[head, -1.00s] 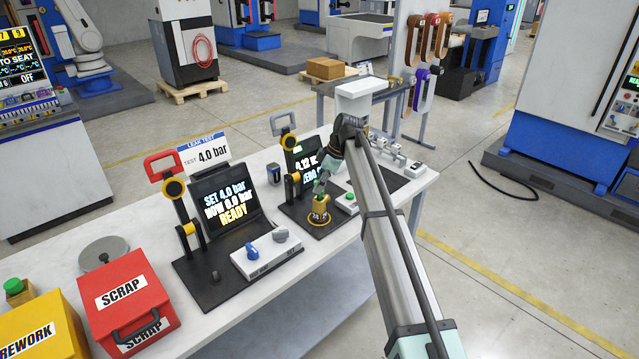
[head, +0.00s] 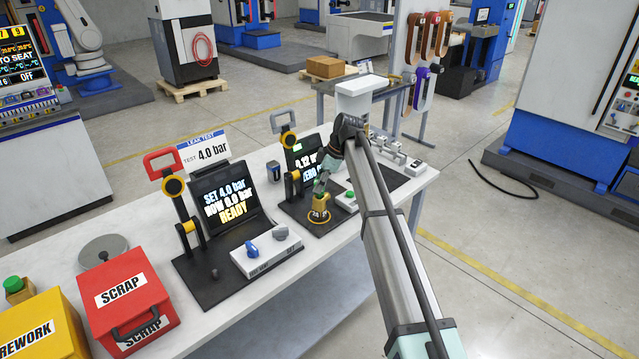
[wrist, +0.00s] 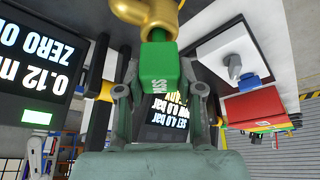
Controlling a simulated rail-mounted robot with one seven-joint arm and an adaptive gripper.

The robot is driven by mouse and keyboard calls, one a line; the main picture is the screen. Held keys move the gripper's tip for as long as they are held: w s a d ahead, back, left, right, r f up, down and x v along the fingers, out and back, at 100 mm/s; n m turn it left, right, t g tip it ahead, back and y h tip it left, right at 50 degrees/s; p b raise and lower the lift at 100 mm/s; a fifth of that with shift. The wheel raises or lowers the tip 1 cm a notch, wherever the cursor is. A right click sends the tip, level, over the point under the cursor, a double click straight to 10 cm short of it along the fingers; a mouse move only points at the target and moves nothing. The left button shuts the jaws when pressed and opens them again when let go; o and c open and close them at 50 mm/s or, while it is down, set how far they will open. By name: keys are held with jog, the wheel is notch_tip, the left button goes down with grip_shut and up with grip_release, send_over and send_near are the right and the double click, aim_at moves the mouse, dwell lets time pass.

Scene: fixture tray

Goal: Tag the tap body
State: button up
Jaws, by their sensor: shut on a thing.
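The brass tap body (head: 320,203) stands at the right-hand test station on the bench. Its curved brass part (wrist: 145,12) shows at the top of the wrist view. My gripper (head: 321,187) is beside and just above it. In the head view the tag is too small and covered to make out.
The right station's screen (wrist: 45,55) and upright lever (head: 292,180) stand close to my gripper. To the left are the leak-test station (head: 225,205), its knob box (head: 268,258), a red scrap bin (head: 128,290) and a yellow rework bin (head: 40,325). Small fittings (head: 390,150) lie behind right.

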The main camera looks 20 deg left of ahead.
jog(key=shift+f+b, duration=0.55)
jog(key=shift+f, duration=0.45)
dwell(0.6)
jog(key=o, duration=1.8)
jog(key=shift+r, duration=0.15)
jog(key=shift+r+p, duration=1.1)
jog(key=shift+r, duration=2.3)
